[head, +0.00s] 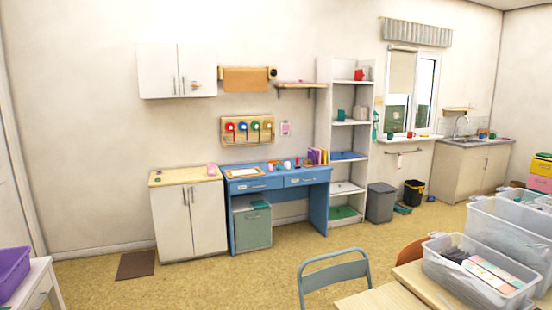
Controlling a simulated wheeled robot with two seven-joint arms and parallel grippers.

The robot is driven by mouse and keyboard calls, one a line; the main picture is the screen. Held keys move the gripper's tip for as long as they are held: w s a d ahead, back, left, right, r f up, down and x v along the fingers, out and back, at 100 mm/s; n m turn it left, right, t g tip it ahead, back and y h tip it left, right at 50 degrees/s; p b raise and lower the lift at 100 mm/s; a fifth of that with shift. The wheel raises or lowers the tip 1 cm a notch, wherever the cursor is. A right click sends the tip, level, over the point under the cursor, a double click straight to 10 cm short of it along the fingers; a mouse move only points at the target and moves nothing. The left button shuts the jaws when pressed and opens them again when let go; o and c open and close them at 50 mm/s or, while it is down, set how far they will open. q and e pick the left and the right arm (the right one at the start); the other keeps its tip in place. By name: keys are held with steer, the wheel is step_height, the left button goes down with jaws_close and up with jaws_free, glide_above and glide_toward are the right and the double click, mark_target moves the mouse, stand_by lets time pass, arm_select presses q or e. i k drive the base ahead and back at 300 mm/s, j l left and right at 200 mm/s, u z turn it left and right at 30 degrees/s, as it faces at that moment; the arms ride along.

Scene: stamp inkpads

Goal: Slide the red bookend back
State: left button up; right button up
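No bookend is clear at this distance. A small red object (359,74) stands on the top shelf of the white shelf unit (324,100); its shape suggests a bookend or a mug, but I cannot tell which. A row of upright books (318,156) in purple and yellow stands at the right end of the blue desk (279,181). A small red item sits just left of the books (298,162), too small to identify. Neither of my grippers is in view.
The floor (230,275) before the desk is open, with a brown mat (136,265) at left. A grey-blue chair (335,275) and a table with clear bins (480,270) fill the front right. A grey bin (381,203) stands beside the shelf unit.

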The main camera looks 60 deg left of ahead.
mark_target(359, 74)
steer(key=u, duration=1.55)
